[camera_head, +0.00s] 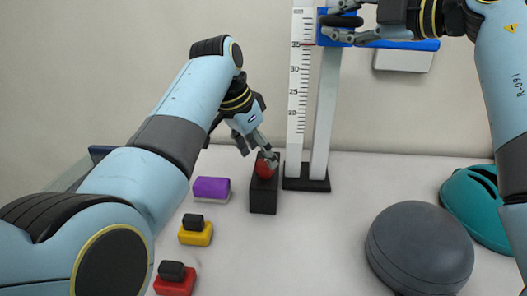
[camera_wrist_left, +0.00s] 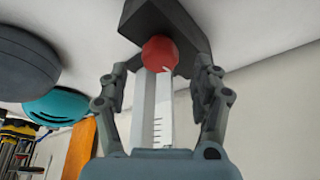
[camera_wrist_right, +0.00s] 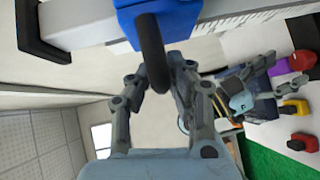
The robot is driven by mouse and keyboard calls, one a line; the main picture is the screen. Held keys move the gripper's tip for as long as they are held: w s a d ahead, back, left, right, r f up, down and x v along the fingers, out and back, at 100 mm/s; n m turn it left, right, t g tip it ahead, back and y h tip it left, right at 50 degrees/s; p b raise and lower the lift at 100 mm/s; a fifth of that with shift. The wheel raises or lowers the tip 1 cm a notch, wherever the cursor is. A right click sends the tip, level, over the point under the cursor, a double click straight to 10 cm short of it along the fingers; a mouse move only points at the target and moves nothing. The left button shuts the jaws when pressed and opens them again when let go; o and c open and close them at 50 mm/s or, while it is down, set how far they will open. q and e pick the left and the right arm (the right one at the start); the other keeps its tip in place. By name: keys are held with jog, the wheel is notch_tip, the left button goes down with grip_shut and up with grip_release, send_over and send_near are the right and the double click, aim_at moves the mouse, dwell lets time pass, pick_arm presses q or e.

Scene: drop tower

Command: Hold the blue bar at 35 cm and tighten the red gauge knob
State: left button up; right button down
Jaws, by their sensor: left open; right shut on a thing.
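The red gauge knob (camera_head: 266,169) sits on a black block (camera_head: 263,197) in front of the tower's base. My left gripper (camera_head: 258,153) is open at the knob; in the left wrist view the knob (camera_wrist_left: 160,53) lies between its spread fingers, with gaps at both sides. The blue bar (camera_head: 400,45) reaches right from a blue carriage on the grey post (camera_head: 326,110). My right gripper (camera_head: 332,22) is shut on the carriage's black handle, seen in the right wrist view (camera_wrist_right: 154,52). The white scale (camera_head: 299,80) shows a red mark near 35, about level with the carriage's lower edge.
A purple block (camera_head: 211,187), a yellow block (camera_head: 195,236) and a red block (camera_head: 174,285) lie left of the knob block. A dark grey rounded object (camera_head: 419,245) and a teal helmet-like object (camera_head: 474,210) stand at right. A white box (camera_head: 403,60) is behind the bar.

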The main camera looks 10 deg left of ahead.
aim_at(263, 162)
pick_arm(q)
jog(key=shift+x, duration=1.8)
jog(key=shift+c, duration=0.2)
jog(key=c, duration=1.1)
jog(key=shift+m, duration=0.3)
jog(key=m+g, duration=0.1)
jog(key=m, duration=0.1)
jog(key=m+g+h, duration=0.1)
jog(key=m, duration=0.2)
jog(key=shift+w+a, duration=0.15)
jog(key=m+g, duration=0.1)
jog(key=m, duration=0.4)
jog(key=shift+w+g, duration=0.1)
jog(key=shift+g, duration=0.3)
jog(key=shift+m, duration=0.3)
